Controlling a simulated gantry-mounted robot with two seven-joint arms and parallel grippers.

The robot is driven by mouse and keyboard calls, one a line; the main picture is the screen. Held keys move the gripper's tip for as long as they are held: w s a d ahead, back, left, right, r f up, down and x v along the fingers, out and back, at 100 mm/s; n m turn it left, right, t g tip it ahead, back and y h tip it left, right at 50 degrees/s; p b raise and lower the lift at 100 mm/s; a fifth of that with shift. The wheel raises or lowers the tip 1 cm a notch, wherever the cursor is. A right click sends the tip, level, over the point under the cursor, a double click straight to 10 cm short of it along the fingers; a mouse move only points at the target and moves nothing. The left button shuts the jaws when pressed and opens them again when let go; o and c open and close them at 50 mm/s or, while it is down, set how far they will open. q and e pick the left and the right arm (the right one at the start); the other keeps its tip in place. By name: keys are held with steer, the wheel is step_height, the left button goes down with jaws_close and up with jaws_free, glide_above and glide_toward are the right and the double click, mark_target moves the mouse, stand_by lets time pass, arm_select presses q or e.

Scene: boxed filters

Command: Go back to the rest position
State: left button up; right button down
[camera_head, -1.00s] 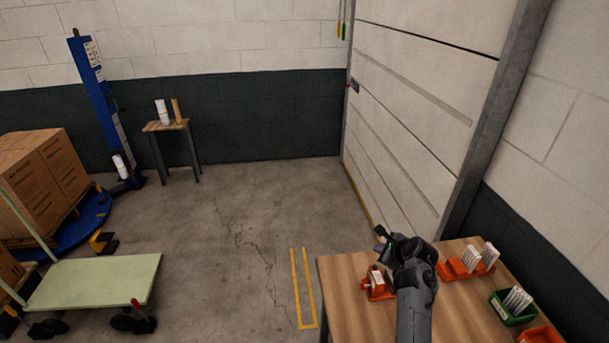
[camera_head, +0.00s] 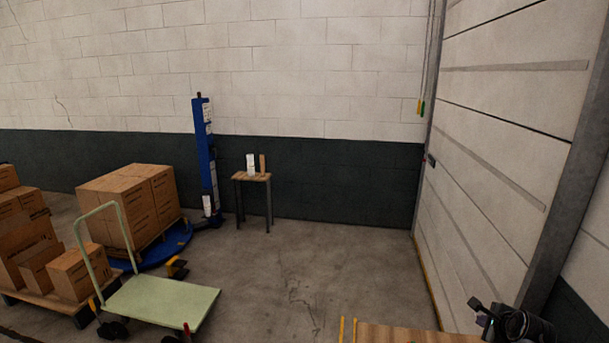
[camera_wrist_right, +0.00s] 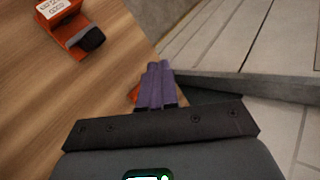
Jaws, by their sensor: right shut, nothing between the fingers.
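My right gripper (camera_head: 476,306) is at the lower right of the head view, by the right end of the wooden table (camera_head: 395,333). In the right wrist view its two purple fingers (camera_wrist_right: 155,85) are together with nothing between them. They point past the edge of the wooden table (camera_wrist_right: 90,95) toward the floor and the shutter door. My left gripper is not in view.
An orange holder with a white label (camera_wrist_right: 65,25) and a dark part stands on the table. A green cart (camera_head: 160,303), stacked boxes (camera_head: 130,205), a blue wrapping machine (camera_head: 205,155) and a small stool (camera_head: 252,178) stand farther left. Open floor lies between.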

steer(key=d+r+n+g+h, duration=0.1)
steer(key=d+r+n+h, duration=0.1)
steer(key=d+r, duration=0.35)
steer(key=d+r+n+g+h, duration=0.1)
steer(key=d+r+n+h, duration=0.15)
steer(key=d, duration=0.55)
steer(key=s+a+f+n+g+y, duration=0.3)
steer(key=s+a+f+n+g, duration=0.1)
steer(key=s+a+f+n, duration=1.95)
steer(key=shift+m+y, duration=0.85)
steer(key=shift+m, duration=0.05)
steer(key=s+a, duration=0.3)
steer(key=s+a+f, duration=0.1)
steer(key=s+a, duration=0.6)
steer(key=shift+s+a+f, duration=0.15)
steer(key=shift+s+a, duration=0.05)
steer(key=shift+s, duration=0.15)
steer(key=s+a+r+y, duration=0.1)
steer(key=s+a+r, duration=0.15)
steer(key=s, duration=0.35)
steer(key=s+a+r+y, duration=0.1)
steer(key=s+a+r, duration=0.15)
steer(key=s, duration=0.25)
arm_select(q)
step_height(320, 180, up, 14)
steer(key=p, duration=1.4)
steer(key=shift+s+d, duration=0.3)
arm_select(e)
step_height(320, 180, up, 13)
steer(key=shift+w, duration=0.2)
